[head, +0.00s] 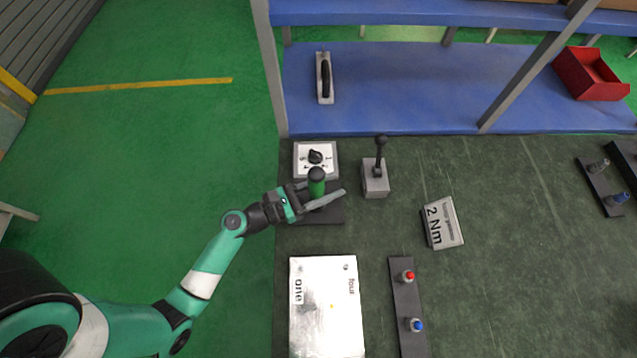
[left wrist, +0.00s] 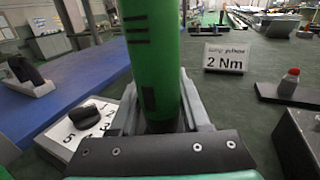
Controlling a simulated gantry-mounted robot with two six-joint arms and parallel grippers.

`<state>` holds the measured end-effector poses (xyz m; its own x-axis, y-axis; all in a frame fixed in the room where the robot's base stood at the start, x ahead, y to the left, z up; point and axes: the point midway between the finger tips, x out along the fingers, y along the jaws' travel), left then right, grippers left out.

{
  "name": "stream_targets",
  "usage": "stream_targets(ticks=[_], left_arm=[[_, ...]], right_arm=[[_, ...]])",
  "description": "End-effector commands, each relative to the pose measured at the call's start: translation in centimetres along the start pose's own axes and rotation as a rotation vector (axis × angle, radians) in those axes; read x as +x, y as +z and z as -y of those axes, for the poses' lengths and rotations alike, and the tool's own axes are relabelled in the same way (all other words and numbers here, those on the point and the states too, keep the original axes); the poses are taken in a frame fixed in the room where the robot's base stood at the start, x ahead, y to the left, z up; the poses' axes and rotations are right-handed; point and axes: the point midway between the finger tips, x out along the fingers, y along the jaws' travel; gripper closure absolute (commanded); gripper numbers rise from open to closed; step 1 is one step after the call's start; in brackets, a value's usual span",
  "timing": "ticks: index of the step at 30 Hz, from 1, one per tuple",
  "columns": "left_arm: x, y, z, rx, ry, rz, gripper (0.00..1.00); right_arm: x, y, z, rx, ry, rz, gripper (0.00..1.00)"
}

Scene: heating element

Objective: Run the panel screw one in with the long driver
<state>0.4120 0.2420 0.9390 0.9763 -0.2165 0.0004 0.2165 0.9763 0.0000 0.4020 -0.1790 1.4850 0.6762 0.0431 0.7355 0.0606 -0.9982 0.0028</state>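The driver has a green handle with a dark top (head: 316,181) and stands upright at a dark base (head: 331,215). My left gripper (head: 322,197) has its fingers on either side of the handle; whether they press on it I cannot tell. In the left wrist view the green handle (left wrist: 152,55) rises between the two fingers. The driver's lower end is hidden. My right gripper is not in view.
A dial box (head: 301,172) and a lever box (head: 375,187) stand behind and beside the driver. A "2 Nm" sign (head: 443,224) stands to the right. A dark strip (head: 406,300) carries red and blue pieces.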

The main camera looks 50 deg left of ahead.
Motion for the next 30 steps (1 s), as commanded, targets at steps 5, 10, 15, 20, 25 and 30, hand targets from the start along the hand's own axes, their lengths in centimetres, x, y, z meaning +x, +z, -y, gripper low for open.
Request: stream_targets(ticks=[5,10,15,20,25,30], left_arm=[[0.0,0.0,0.0,0.0,0.0,0.0,0.88],[0.0,0.0,0.0,0.0,0.0,0.0,1.0],[0.0,0.1,0.0,0.001,0.0,0.002,1.0],[0.0,0.1,0.0,0.0,0.0,0.002,1.0],[0.0,2.0,0.0,0.002,0.0,0.003,1.0],[0.0,6.1,0.0,0.003,0.0,0.004,1.0]], right_arm=[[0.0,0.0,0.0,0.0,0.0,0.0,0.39],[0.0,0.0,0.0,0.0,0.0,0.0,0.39],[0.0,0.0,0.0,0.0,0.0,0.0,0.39],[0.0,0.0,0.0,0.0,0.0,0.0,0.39],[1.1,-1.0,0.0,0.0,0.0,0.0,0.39],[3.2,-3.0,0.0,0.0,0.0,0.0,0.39]])
